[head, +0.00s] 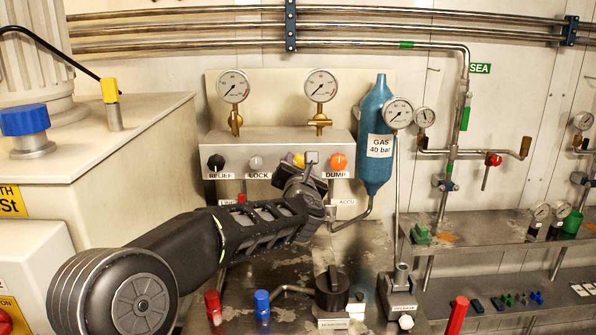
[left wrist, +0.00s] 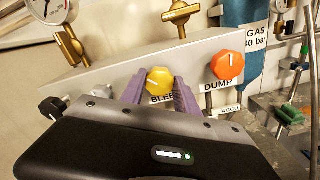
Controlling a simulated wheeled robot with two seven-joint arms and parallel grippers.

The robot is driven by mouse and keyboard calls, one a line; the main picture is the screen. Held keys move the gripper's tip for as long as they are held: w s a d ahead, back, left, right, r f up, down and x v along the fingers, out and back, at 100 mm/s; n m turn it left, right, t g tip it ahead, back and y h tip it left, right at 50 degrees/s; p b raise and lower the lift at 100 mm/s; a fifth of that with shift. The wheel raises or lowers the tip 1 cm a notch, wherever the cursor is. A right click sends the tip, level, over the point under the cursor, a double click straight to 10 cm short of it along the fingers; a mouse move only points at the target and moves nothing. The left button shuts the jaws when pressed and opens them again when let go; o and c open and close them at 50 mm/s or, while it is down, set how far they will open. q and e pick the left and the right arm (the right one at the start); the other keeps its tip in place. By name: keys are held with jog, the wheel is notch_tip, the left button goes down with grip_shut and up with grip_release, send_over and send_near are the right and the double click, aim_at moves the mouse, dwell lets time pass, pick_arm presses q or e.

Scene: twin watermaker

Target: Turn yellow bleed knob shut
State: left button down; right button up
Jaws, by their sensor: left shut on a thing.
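The yellow bleed knob (left wrist: 159,80) is on the sloped front of the grey valve panel (left wrist: 120,66), above the label BLEED. In the left wrist view my left gripper (left wrist: 160,90) has its two purple fingers on either side of the knob, shut on it. In the head view the knob (head: 298,160) is mostly hidden behind my left gripper (head: 300,168), whose arm comes in from the lower left. The knob's white mark is partly visible in the left wrist view. My right gripper is not in view.
The orange dump knob (head: 338,162) is close on the right. The grey lock knob (head: 256,164) and black relief knob (head: 216,162) are on the left. Two gauges (head: 233,87) stand above the panel. A blue gas bottle (head: 376,140) hangs to the right.

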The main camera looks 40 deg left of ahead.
pick_arm(q)
jog(key=m, duration=0.4)
jog(key=shift+m, duration=0.3)
jog(key=m, duration=0.4)
jog(key=shift+f+m, duration=0.1)
jog(key=shift+m, duration=0.3)
jog(key=c, duration=0.9)
grip_release()
jog(key=shift+d, duration=0.1)
jog(key=v, duration=0.7)
jog(key=shift+s+d+b, duration=0.25)
jog(key=shift+b, duration=0.1)
